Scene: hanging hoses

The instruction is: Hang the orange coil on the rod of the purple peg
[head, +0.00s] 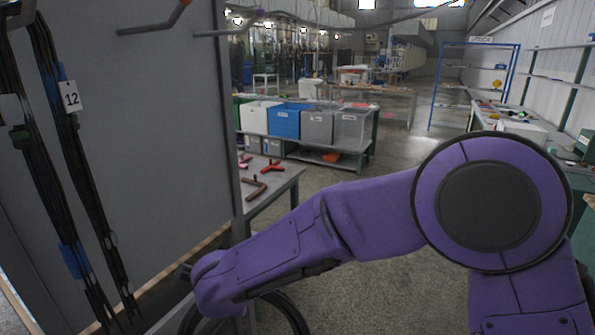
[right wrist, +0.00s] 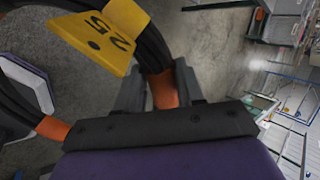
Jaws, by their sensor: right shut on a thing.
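The orange coil is a black hose with orange bands and a yellow tag (right wrist: 100,38) marked 25. In the right wrist view my right gripper (right wrist: 160,88) is shut on it at an orange band (right wrist: 165,90). In the head view the coil (head: 285,312) shows only partly, as black loops hanging below my right forearm, which hides the gripper. The purple peg (head: 258,13) is at the top of the grey panel, a grey rod with a purple tip. Its rod is bare, and the coil is well below it. My left gripper is not in view.
A peg with an orange-brown tip (head: 184,5) is left of the purple one. Black hoses with a tag 12 (head: 71,98) hang at the far left. A table (head: 285,180) with red and brown parts stands behind the panel's right edge (head: 232,130). Open floor lies right of it.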

